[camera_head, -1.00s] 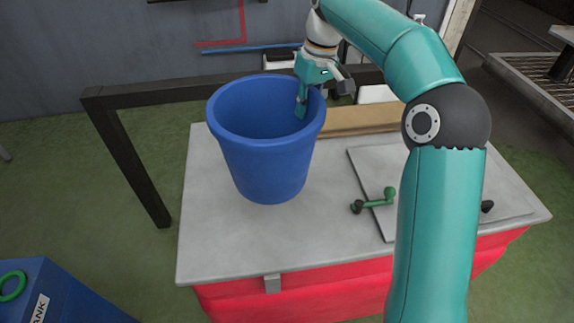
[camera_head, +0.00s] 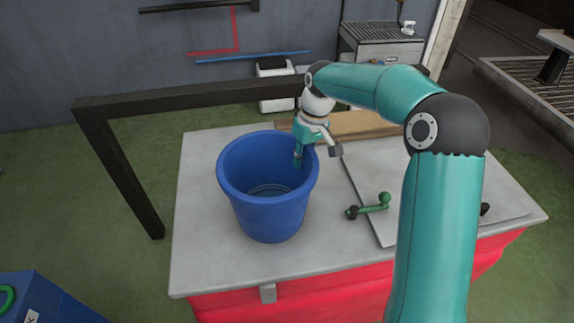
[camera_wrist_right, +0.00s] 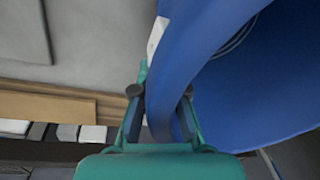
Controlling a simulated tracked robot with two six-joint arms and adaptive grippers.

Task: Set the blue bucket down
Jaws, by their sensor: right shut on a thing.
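The blue bucket (camera_head: 268,205) is upright over the grey top of the red chest (camera_head: 205,255), left of the middle in the head view. It looks empty inside. My right gripper (camera_head: 299,160) is shut on the bucket's rim at its right far side, one finger inside the wall. The right wrist view shows the bucket wall (camera_wrist_right: 185,75) between the two fingers (camera_wrist_right: 158,105). Whether the bucket's base touches the grey top is hard to tell. My left gripper is not in view.
A grey panel with a green handle (camera_head: 371,207) lies on the right of the top. A wooden board (camera_head: 345,125) lies along the back edge. A dark metal frame (camera_head: 125,170) stands at the left. The top's left front part is clear.

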